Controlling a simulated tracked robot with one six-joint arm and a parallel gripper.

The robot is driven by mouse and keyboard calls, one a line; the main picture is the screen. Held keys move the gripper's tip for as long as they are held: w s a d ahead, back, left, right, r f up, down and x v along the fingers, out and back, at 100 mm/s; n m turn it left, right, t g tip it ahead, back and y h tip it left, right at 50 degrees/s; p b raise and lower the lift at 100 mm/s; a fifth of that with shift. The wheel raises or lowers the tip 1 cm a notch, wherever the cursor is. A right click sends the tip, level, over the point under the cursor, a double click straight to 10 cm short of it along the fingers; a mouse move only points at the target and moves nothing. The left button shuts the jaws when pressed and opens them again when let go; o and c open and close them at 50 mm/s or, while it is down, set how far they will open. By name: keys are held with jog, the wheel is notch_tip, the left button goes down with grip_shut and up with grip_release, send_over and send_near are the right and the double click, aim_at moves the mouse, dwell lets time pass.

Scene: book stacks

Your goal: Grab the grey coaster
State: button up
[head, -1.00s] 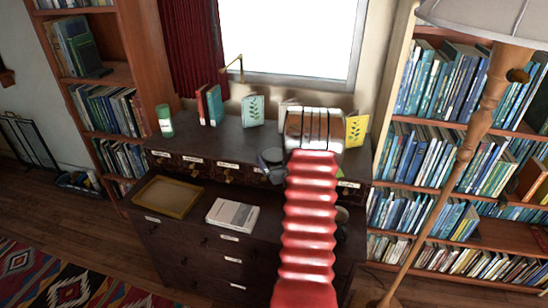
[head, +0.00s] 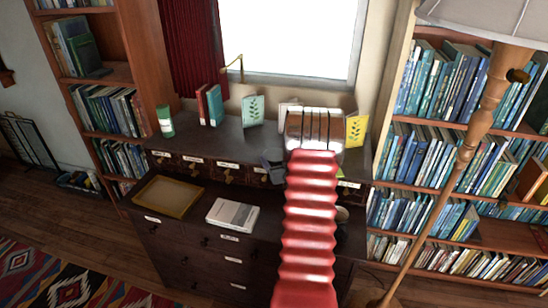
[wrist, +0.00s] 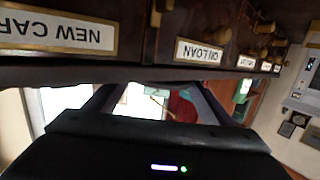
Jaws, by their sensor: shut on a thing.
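My gripper shows in the wrist view (wrist: 155,98) as a dark body with two fingers reaching toward the front edge of the dark desk's upper top. It is shut on the grey coaster, whose outline I cannot pick out against the dark edge. In the head view my gripper (head: 271,158) is a small dark grey shape left of my arm, just in front of the row of small drawers. My arm hides part of the desk there.
The desk's lower top holds a yellowish tray (head: 168,196) and a white book (head: 233,214). Its upper top carries a green cylinder (head: 165,121), red and teal books (head: 209,106) and a yellow book (head: 356,129). A floor lamp (head: 468,150) stands right.

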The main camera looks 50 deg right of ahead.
aim_at(277, 158)
jog(key=shift+r, duration=0.1)
notch_tip(277, 158, up, 10)
dwell(0.8)
dwell(0.4)
